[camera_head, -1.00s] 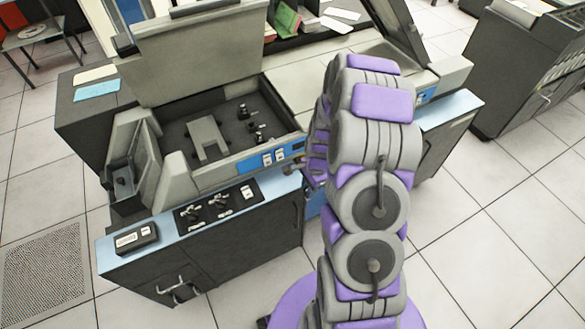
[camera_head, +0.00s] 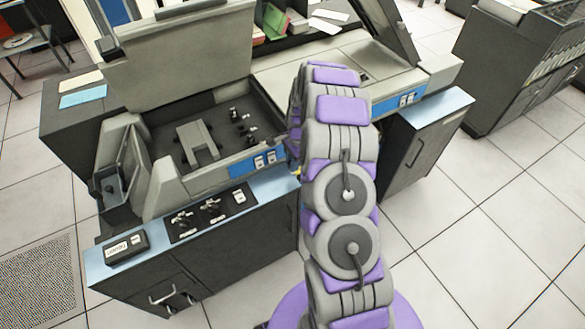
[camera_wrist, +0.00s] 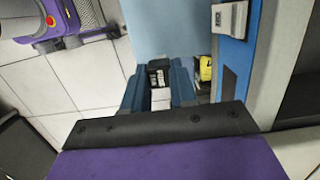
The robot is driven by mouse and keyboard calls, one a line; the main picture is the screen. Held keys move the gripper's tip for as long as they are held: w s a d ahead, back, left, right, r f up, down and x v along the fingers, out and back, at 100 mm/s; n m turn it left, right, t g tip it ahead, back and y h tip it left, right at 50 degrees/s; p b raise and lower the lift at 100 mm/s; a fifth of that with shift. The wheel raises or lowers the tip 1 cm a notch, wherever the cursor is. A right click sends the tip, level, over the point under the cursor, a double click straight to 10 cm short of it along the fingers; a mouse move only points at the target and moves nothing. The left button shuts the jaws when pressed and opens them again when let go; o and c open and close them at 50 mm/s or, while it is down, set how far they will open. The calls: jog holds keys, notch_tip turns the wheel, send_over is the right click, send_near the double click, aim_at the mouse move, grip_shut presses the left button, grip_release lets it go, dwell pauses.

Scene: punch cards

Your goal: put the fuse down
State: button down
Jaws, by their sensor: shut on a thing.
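My gripper (camera_wrist: 158,82) shows in the wrist view with its two blue fingers closed around a small black and white piece, the fuse (camera_wrist: 160,76). The fuse sits between the fingertips, above the light blue countertop (camera_wrist: 165,28) of the machine. I cannot tell whether it touches the surface. In the head view my arm stands in front of the machine's right part and hides the gripper and the fuse. The light blue countertop also shows there (camera_head: 268,190).
A small yellow object (camera_wrist: 206,68) lies right of the fingers. A blue panel with switches (camera_head: 258,163) rises behind the counter. A black box with a white label (camera_head: 126,247) stands at the counter's left end. The open machine bay (camera_head: 160,145) holds several black parts.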

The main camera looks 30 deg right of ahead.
notch_tip(320, 180, down, 4)
jog(key=shift+s+r+b, duration=0.15)
jog(key=shift+r+b, duration=0.1)
jog(key=shift+b, duration=0.15)
jog(key=shift+r, duration=0.1)
jog(key=c, duration=0.9)
grip_release()
